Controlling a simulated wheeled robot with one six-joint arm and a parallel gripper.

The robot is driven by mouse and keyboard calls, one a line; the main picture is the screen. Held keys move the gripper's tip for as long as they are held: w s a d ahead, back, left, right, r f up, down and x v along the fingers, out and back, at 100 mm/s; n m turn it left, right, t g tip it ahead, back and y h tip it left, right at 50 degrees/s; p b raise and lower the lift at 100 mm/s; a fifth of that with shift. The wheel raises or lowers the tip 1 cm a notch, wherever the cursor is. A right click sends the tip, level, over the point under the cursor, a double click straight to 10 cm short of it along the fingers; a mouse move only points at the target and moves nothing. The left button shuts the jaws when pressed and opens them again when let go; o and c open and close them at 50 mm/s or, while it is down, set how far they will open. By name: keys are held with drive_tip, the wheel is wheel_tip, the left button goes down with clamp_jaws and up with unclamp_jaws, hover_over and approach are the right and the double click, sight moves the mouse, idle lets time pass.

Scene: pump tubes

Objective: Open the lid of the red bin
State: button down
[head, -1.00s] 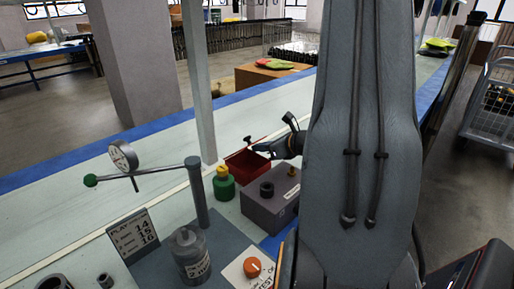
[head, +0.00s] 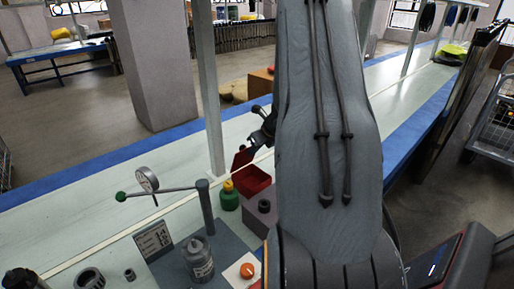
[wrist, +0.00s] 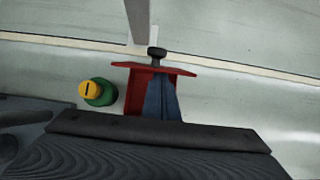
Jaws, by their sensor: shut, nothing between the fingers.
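The red bin (head: 256,183) stands on the bench beside a green bottle with a yellow cap, and its inside shows. Its red lid (head: 243,159) is raised at the far left side, with a dark knob on it. In the wrist view the lid (wrist: 185,70) shows as a thin red edge, with the black knob (wrist: 157,52) beyond it. My gripper (head: 253,140) is shut and empty, just above and right of the lid. In the wrist view its blue-grey fingers (wrist: 161,78) reach over the bin to near the lid; I cannot tell if they touch it.
The green bottle (head: 229,197) is close to the bin's left. A grey box (head: 261,212) stands in front, partly behind my arm. A pale post (head: 212,90) rises behind the bin.

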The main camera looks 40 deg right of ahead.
drive_tip(key=shift+w+a+r+p, duration=0.1)
drive_tip(key=shift+w+r+p, duration=0.25)
drive_tip(key=shift+w+p, duration=0.35)
drive_tip(key=shift+w+r+p, duration=0.3)
drive_tip(key=shift+w+p, duration=0.15)
drive_tip(key=shift+w, duration=0.45)
drive_tip(key=shift+r, duration=0.2)
wheel_tip(320, 180, up, 9)
drive_tip(key=s+p, duration=0.3)
drive_tip(key=p, duration=0.5)
drive_tip(key=s+a+r+n+g+y+b, duration=0.1)
drive_tip(key=s+a+r+n, duration=0.15)
drive_tip(key=a+n, duration=0.65)
drive_tip(key=s+a+r+n+g+y+b, duration=0.1)
drive_tip(key=s+a+r+n+g, duration=0.15)
drive_tip(key=a+n, duration=0.65)
drive_tip(key=s+a+r+n+g+h+b, duration=0.2)
drive_tip(key=s+a+n, duration=1.4)
drive_tip(key=s+n, duration=0.1)
drive_tip(key=shift+s+a+n, duration=0.15)
drive_tip(key=shift+s+n, duration=0.15)
drive_tip(key=shift+s, duration=0.05)
